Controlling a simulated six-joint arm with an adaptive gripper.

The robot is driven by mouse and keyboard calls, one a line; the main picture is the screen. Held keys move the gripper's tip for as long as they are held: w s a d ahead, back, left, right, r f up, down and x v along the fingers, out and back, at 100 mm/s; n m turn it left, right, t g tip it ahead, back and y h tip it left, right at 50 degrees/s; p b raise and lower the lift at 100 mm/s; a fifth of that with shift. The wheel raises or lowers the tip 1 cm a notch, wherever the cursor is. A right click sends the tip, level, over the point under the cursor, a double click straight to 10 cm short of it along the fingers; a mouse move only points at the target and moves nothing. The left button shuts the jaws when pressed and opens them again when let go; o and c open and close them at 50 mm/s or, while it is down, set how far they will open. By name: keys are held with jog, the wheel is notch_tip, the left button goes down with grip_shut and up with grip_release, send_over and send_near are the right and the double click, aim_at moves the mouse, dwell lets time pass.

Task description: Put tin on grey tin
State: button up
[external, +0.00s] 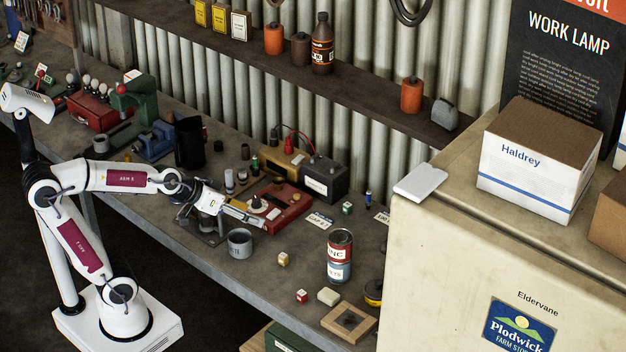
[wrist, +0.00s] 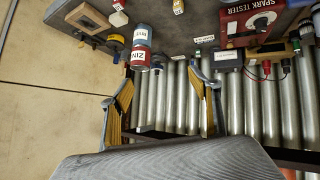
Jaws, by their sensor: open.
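A red tin with a white label reading "NC" (external: 341,243) stands upright on top of a grey-blue tin labelled "EYS" (external: 339,271), near the front right of the bench. The two look lined up. In the wrist view the red tin (wrist: 141,58) and the grey-blue tin (wrist: 142,36) show above the left finger. My gripper (external: 256,219) is to the left of the stack in the external view, apart from it. Its fingers (wrist: 161,74) are spread in the wrist view, with nothing between them.
A grey mug (external: 240,243) stands just below my gripper in the external view. A red spark tester (external: 290,207) and a dark battery (external: 325,179) are behind. A cream cabinet (external: 430,270) bounds the right.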

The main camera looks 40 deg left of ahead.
jog(key=s+a+f+n+g+y, duration=0.1)
jog(key=s+a+f+y, duration=0.1)
jog(key=s+a, duration=0.5)
jog(key=s+a+f+n+g+y, duration=0.1)
jog(key=s+a+f+g+y, duration=0.1)
jog(key=s+a, duration=0.4)
jog(key=a+y, duration=0.1)
jog(key=a, duration=0.3)
jog(key=shift+s+a+f+n, duration=0.15)
jog(key=shift+s+f+n, duration=0.2)
jog(key=shift+s+n, duration=0.05)
